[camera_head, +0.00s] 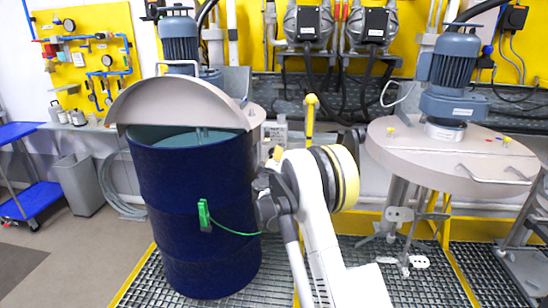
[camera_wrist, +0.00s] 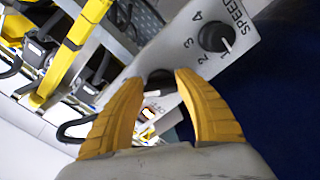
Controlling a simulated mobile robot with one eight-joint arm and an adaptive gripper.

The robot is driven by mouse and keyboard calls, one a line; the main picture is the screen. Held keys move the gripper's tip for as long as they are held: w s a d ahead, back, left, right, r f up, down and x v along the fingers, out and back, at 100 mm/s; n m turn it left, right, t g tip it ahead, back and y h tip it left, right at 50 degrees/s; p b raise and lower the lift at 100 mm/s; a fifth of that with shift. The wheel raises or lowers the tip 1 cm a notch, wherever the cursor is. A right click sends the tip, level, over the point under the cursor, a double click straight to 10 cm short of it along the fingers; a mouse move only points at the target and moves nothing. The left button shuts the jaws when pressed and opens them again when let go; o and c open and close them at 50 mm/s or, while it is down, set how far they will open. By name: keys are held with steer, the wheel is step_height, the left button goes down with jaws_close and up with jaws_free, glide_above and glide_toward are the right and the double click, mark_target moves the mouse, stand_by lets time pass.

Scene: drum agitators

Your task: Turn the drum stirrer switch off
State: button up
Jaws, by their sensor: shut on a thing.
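In the wrist view, the grey control panel (camera_wrist: 185,62) shows at a steep tilt. A dark knob (camera_wrist: 160,77) on it sits between the yellow fingertips of my gripper (camera_wrist: 160,80), which is shut on it. A small lit orange part (camera_wrist: 150,112) shows behind the fingers, and nearby lettering is too small to read. In the head view, my gripper (camera_head: 275,155) is at the small grey control box (camera_head: 274,132) behind the blue drum, and the fingers are mostly hidden by my arm.
A black dial (camera_wrist: 214,36) marked SPEED, with numbers, is beside the held knob. The blue drum (camera_head: 195,215) with a half-raised lid (camera_head: 185,103) stands left of my arm. A stirrer with a round lid (camera_head: 450,155) stands at right. A yellow post (camera_head: 310,118) rises close to my gripper.

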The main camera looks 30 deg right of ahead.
steer(key=n, duration=0.7)
steer(key=shift+r, duration=0.25)
steer(key=n, duration=0.3)
steer(key=shift+n, duration=0.4)
steer(key=shift+r+n, duration=0.15)
steer(key=shift+n, duration=1.75)
steer(key=o, duration=1.2)
steer(key=v, duration=1.2)
